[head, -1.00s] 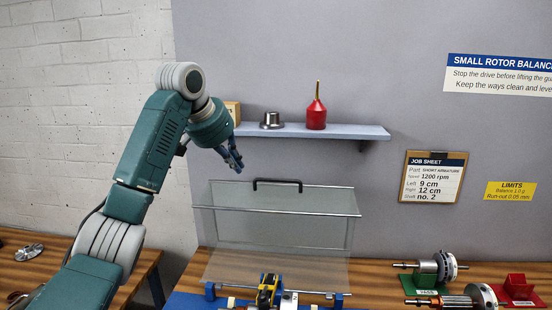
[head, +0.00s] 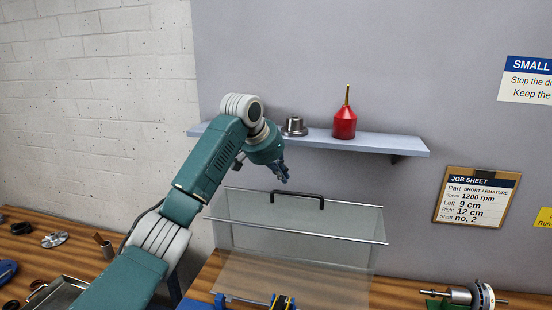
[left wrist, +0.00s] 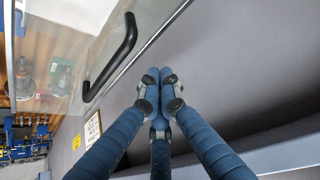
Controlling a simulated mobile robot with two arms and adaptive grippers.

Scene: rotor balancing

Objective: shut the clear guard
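The clear guard (head: 300,245) stands raised over the bench. Its black handle (head: 297,195) is on the top edge. In the left wrist view the handle (left wrist: 112,60) crosses the clear sheet (left wrist: 60,85) at upper left. My left gripper (head: 284,177) is just above and slightly left of the handle in the head view, apart from it. In the left wrist view its blue fingers (left wrist: 158,82) come together at the tips with nothing between them. The machine under the guard is mostly below the head view. My right gripper is not in view.
A shelf (head: 380,143) behind the arm bears a red oil can (head: 344,122) and a metal part (head: 294,127). A rotor (head: 465,296) lies at lower right. A side bench at left holds a tray (head: 60,292) and small parts.

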